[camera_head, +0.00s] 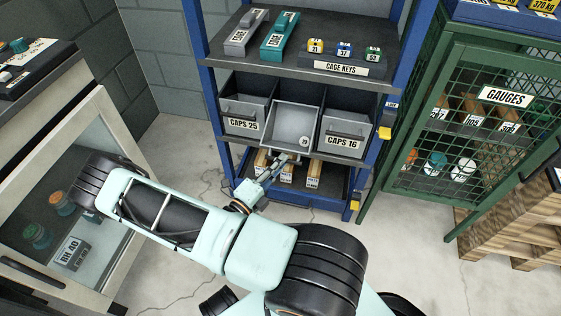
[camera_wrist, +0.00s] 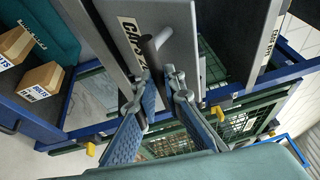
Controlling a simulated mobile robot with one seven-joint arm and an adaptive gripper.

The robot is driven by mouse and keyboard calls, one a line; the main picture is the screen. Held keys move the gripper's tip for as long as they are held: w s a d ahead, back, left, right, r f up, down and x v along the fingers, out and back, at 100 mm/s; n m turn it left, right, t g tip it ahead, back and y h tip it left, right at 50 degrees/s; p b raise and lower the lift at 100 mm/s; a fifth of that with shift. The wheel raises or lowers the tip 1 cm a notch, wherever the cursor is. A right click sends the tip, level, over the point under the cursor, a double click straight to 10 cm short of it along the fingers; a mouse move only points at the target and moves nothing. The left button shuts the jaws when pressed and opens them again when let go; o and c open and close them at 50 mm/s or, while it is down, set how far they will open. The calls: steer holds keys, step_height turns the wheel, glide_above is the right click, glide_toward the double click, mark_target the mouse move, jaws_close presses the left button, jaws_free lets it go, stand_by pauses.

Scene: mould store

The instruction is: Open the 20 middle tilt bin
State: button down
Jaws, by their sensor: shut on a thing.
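The middle tilt bin (camera_head: 279,119) sits between the CAPS 25 bin (camera_head: 243,110) and the CAPS 16 bin (camera_head: 345,129) on the blue rack. It is tipped forward, and its pale inside and a small round disc (camera_head: 303,141) show from above. My gripper (camera_head: 285,157) is low at the bin's front. In the wrist view, the bin's grey front (camera_wrist: 172,30) carries a partly covered CAPS label and a dark handle (camera_wrist: 157,42). My gripper (camera_wrist: 156,84) is shut on this handle; the exact finger contact is partly hidden.
Below the bins are boxes (camera_head: 313,172) on the lower shelf (camera_head: 333,190). Above, a shelf (camera_head: 268,48) holds cage keys. A green mesh cage (camera_head: 444,121) stands right, and a glass-fronted cabinet (camera_head: 100,100) left. Bare floor (camera_head: 168,135) lies between.

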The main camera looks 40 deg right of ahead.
steer(key=shift+w+d+f, duration=0.1)
steer(key=shift+w+f, duration=0.05)
steer(key=shift+f, duration=0.1)
steer(key=c, duration=2)
jaws_free()
steer(key=shift+d, duration=0.1)
steer(key=v, duration=1.2)
steer(key=shift+r, duration=0.1)
